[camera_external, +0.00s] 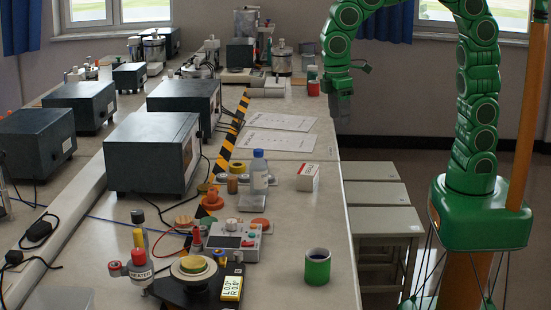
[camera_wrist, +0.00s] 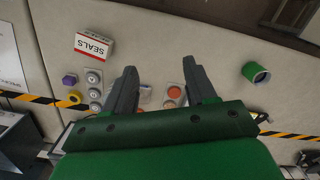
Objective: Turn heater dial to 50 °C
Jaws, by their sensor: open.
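A small white and red cylinder (camera_external: 140,272) with lettering that looks like "HEATER" stands at the near left of the bench in the external view. Red knob-like parts sit beside it, but I cannot tell which part is the dial, and no temperature marks are readable. A pale control box (camera_external: 232,241) with knobs and a small screen is just behind. My gripper (camera_external: 341,104) hangs pointing down at the bench's far right edge, well away from both. In the wrist view my gripper (camera_wrist: 160,67) is open and empty, its fingers apart above the bench top.
A white and red box (camera_external: 307,177), marked SEALS in the wrist view (camera_wrist: 93,47), and a green cylinder (camera_external: 317,268) stand on the bench. A clear bottle with a blue cap (camera_external: 258,172) stands near the box. Dark instrument boxes (camera_external: 152,152) line the left. Papers (camera_external: 265,143) lie mid-bench.

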